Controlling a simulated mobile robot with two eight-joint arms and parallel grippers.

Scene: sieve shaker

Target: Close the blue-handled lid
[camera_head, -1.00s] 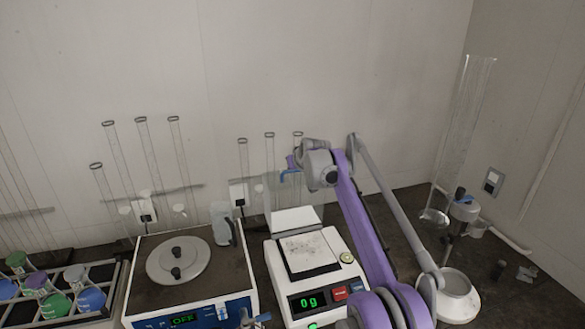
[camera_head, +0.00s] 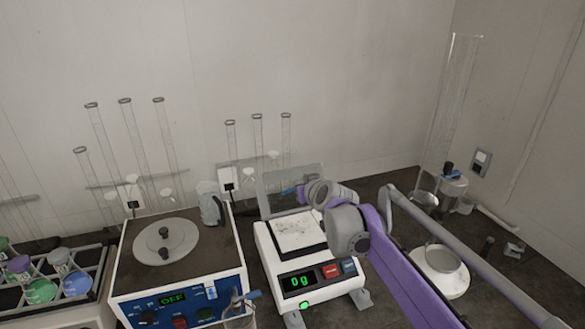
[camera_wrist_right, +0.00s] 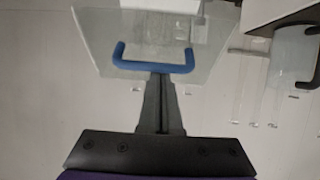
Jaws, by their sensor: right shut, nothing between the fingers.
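The glass lid (camera_head: 275,180) with the blue handle (camera_head: 288,191) stands raised at the back of the white balance (camera_head: 262,245), above the rear of its pan. My right gripper (camera_head: 302,190) is at the lid's handle, with its arm coming in from the lower right. In the right wrist view, the shut fingers (camera_wrist_right: 160,78) point at the middle of the blue handle (camera_wrist_right: 152,67), very close to it. Whether they touch cannot be told. The handle is not between the fingers. My left gripper is not in view.
A shaker box (camera_head: 190,262) with a round grey disc stands left of the balance, which reads 0g. Tall glass tubes (camera_head: 130,140) stand behind. A white round dish (camera_head: 440,275) and a tall cylinder (camera_head: 455,100) are right.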

